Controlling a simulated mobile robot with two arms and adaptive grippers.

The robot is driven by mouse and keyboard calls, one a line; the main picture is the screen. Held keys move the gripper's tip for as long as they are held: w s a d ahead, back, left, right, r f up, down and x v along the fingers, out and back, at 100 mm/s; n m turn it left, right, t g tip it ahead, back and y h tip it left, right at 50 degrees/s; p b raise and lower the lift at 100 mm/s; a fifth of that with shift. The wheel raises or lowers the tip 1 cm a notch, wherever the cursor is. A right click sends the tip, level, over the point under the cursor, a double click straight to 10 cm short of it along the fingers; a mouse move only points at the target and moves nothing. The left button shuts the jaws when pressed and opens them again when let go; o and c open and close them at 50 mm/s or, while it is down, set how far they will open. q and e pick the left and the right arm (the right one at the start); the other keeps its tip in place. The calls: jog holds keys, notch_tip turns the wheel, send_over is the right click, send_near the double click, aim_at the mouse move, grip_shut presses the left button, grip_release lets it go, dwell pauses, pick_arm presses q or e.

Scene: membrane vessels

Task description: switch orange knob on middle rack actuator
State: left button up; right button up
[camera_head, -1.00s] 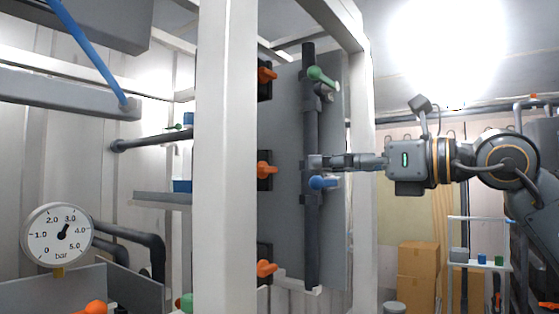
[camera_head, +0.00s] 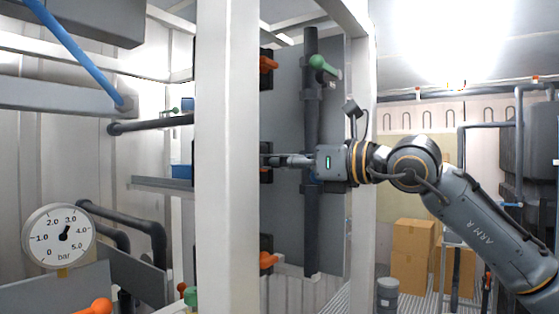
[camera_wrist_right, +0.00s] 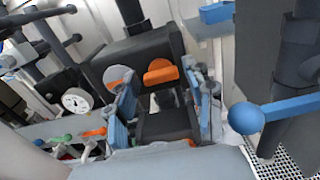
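The rack actuators are black boxes with orange knobs, one above another beside the white post. The top knob (camera_head: 268,64) and bottom knob (camera_head: 268,260) show in the head view. The middle actuator (camera_head: 266,177) is partly covered by my right gripper (camera_head: 270,160), which hides its knob there. In the right wrist view, an orange knob (camera_wrist_right: 161,72) on a black housing lies ahead, between the two spread fingers of my right gripper (camera_wrist_right: 165,98). The fingers are apart and I see no contact with the knob. My left gripper is not in view.
The white post (camera_head: 226,160) stands just left of the actuators. A dark vertical pipe (camera_head: 311,130) with a green-handled valve (camera_head: 320,63) runs close to my right arm. In the wrist view a blue handle (camera_wrist_right: 250,118) is at the right. A pressure gauge (camera_head: 60,236) stands at left.

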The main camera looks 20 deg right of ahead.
jog(key=c, duration=0.7)
jog(key=shift+c, duration=0.2)
jog(key=shift+n+b, duration=0.3)
jog(key=shift+n, duration=0.1)
jog(key=n+b, duration=0.1)
jog(key=n, duration=1.4)
jog(key=shift+s+a+f+b, duration=0.15)
jog(key=shift+b, duration=0.25)
jog(key=o, duration=1.2)
jog(key=shift+c, duration=0.2)
